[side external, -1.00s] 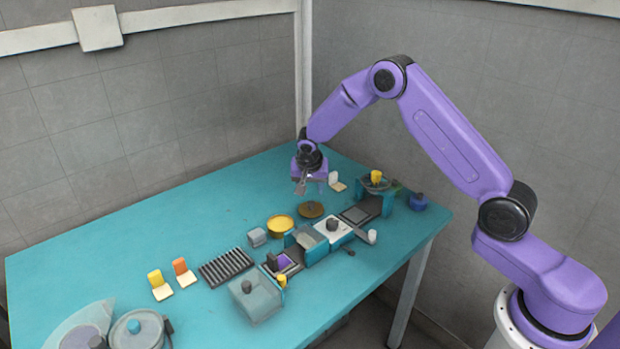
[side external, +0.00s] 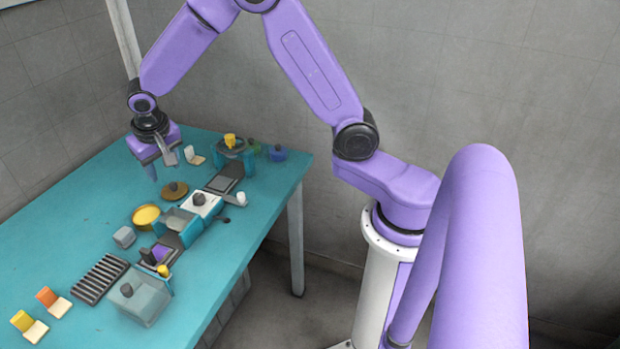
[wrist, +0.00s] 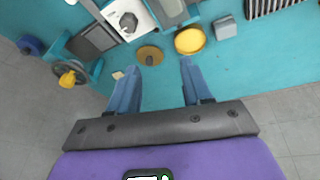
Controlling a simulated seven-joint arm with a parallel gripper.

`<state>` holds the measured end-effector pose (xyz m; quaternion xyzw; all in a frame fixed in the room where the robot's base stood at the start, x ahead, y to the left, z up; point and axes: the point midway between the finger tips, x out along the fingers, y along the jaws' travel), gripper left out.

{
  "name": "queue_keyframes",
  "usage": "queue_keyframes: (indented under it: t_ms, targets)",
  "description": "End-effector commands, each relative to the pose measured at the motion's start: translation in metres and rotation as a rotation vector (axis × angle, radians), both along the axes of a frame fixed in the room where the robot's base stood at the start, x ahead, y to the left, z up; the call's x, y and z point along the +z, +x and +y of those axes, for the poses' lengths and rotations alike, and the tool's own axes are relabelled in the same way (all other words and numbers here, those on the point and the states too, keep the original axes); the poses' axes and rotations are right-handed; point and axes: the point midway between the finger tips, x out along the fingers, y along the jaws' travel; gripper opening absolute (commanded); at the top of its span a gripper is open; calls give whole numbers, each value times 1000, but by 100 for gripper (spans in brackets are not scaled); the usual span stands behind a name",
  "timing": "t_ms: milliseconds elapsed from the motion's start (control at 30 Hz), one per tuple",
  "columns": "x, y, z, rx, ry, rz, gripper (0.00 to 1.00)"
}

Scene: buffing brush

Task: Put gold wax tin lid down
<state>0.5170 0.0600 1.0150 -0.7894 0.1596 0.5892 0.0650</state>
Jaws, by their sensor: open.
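The gold wax tin lid (side external: 175,190) is a flat brown-gold disc with a dark knob. It lies on the teal table, knob up, apart from the open tin. In the wrist view the lid (wrist: 150,56) shows beyond my fingertips. My gripper (side external: 162,170) is open and empty, raised above the table, left of and above the lid in the side view. Its two fingers (wrist: 159,70) are spread wide in the wrist view with bare table between them. The round tin (side external: 146,216) of yellow wax stands uncovered near the lid; it also shows in the wrist view (wrist: 190,41).
A white block with a dark knob (side external: 200,203) and a dark plate (side external: 222,184) stand beside the lid. A grey block (side external: 124,237), a slotted rack (side external: 98,279) and a clear box (side external: 139,300) are nearer. The table's left part is clear.

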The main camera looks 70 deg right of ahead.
Motion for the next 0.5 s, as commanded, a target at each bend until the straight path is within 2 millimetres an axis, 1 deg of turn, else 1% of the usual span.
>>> queue_keyframes:
  t_ms: [33, 167, 200, 267, 300, 333, 367, 400, 467, 500]
  targets:
    - [10, -19, 9, 76, -2, 16, 49]
    - [27, -71, 26, 284, -11, 69, 49]
    - [32, -88, 30, 348, -12, 84, 49]
    - [38, -114, 34, 447, -16, 108, 49]
    - [42, -131, 36, 512, -17, 123, 49]
    - [44, -144, 37, 562, -19, 134, 49]
    - [46, -158, 37, 611, -20, 146, 49]
    - [49, -175, 37, 678, -22, 162, 49]
    - [53, -202, 35, 779, -23, 182, 49]
    - [55, -220, 33, 848, -24, 198, 49]
